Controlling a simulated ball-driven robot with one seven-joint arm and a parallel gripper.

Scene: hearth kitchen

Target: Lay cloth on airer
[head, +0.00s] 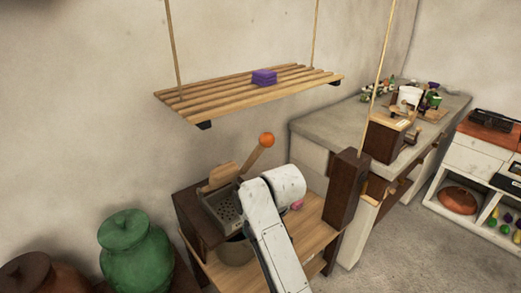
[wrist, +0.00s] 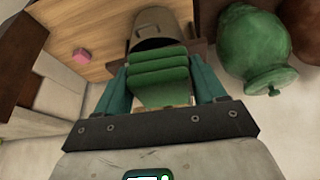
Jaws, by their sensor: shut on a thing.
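The airer (head: 200,100) is a hanging rack of pale wooden slats on cords, in the upper part of the head view. A folded purple cloth (head: 264,77) lies on its slats near the middle. In the wrist view my gripper (wrist: 158,78) is shut on a folded green cloth (wrist: 158,68), with one teal finger on each side. In the head view my arm shows below the airer, while the gripper's fingers and the green cloth are hidden there.
A wooden table (head: 307,228) below the airer holds a small pink object (head: 297,204). A pot (wrist: 160,26) shows beyond the green cloth. An orange-knobbed handle (head: 266,140) rises below the airer. A green jar (head: 138,250) stands lower left. A counter (head: 335,125) stands right.

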